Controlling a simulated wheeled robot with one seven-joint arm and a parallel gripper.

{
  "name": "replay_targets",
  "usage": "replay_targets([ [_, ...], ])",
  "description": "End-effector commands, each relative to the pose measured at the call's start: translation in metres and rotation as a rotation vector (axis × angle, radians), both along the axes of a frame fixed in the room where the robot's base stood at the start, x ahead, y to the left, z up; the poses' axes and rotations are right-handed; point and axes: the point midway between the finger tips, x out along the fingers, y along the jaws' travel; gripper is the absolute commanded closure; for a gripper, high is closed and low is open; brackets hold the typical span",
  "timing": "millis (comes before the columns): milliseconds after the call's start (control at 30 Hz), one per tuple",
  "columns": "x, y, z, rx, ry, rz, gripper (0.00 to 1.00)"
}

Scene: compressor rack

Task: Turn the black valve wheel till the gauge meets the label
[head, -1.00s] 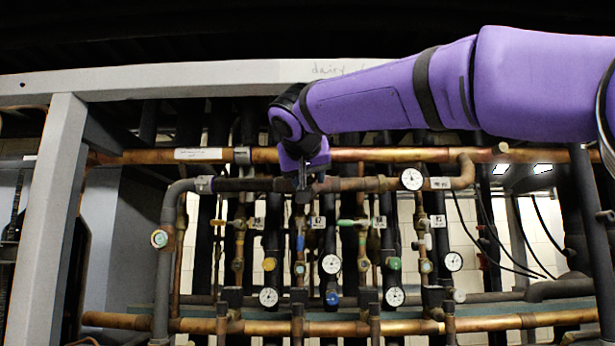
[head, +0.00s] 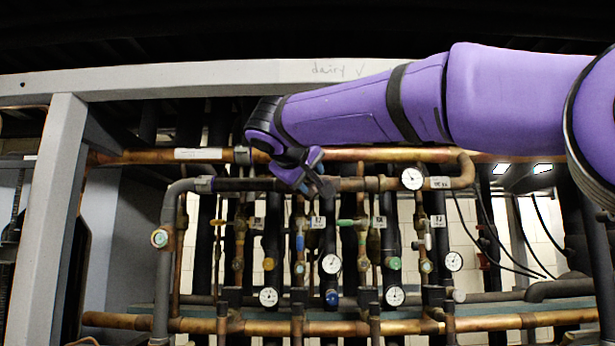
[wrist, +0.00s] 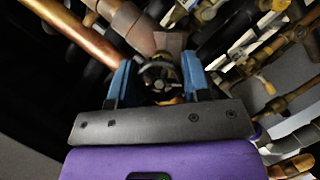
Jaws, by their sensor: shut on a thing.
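The black valve wheel (wrist: 160,74) sits between the two blue fingers of my gripper (wrist: 157,82) in the wrist view. The fingers are shut on its sides. In the head view my gripper (head: 314,184) is tilted at the upper pipe and mostly hides the wheel. A round white gauge (head: 412,179) sits on the same pipe to the right, with a small white label (head: 440,183) beside it. Its needle is too small to read. Several other gauges hang lower, so I cannot tell for certain which one the task means.
Copper pipes (head: 400,155) run across above and below my gripper. Small coloured valves and white tags crowd the space beneath it. A grey frame post (head: 52,200) stands at left, and a grey beam (head: 200,78) crosses behind my arm.

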Motion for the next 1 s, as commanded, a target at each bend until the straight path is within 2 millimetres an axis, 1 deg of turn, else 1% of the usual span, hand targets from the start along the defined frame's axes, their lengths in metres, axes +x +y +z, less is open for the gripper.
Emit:
replay_targets([
  [300, 0.0001, 0.0003, -0.0004, -0.092, 0.003, 0.000, 0.80],
  [733, -0.0001, 0.0004, -0.0004, -0.101, 0.004, 0.001, 0.80],
  [767, 0.0000, 0.0005, -0.0004, -0.101, 0.004, 0.001, 0.54],
  [800, -0.0001, 0.0004, -0.0004, -0.101, 0.004, 0.001, 0.45],
  [867, -0.0001, 0.0004, -0.0004, -0.101, 0.004, 0.001, 0.31],
  [1000, 0.0000, 0.0003, -0.0003, -0.101, 0.004, 0.001, 0.31],
])
